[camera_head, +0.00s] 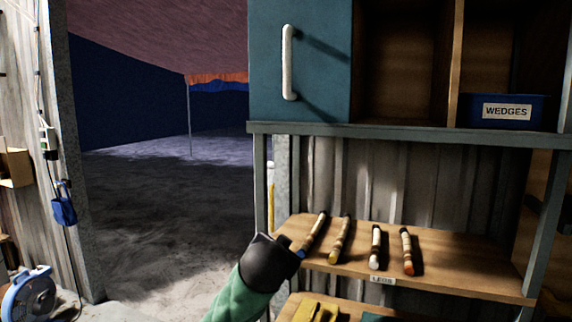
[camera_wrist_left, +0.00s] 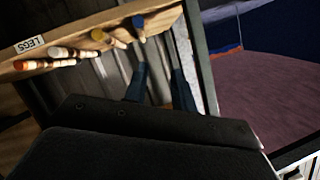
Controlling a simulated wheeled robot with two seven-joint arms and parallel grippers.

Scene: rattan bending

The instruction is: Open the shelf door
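The teal shelf door (camera_head: 325,75) covers the left part of the upper cabinet, with a white vertical bar handle (camera_head: 289,62) on its left side. My left gripper (camera_wrist_left: 158,78) shows two dark blue fingers standing apart, with nothing visible between them. In the head view, the black end of my left arm (camera_head: 270,262) is low, well below the handle and by the left end of the leg shelf. Its fingers are hidden there. The door and handle are not visible in the left wrist view. My right gripper is out of view.
Several rattan legs with coloured tips lie on the wooden shelf (camera_head: 455,262), close to my left arm. A blue WEDGES bin (camera_head: 503,110) stands in an open upper compartment. A grey post (camera_head: 260,185) supports the unit's left side. Open floor lies left of it.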

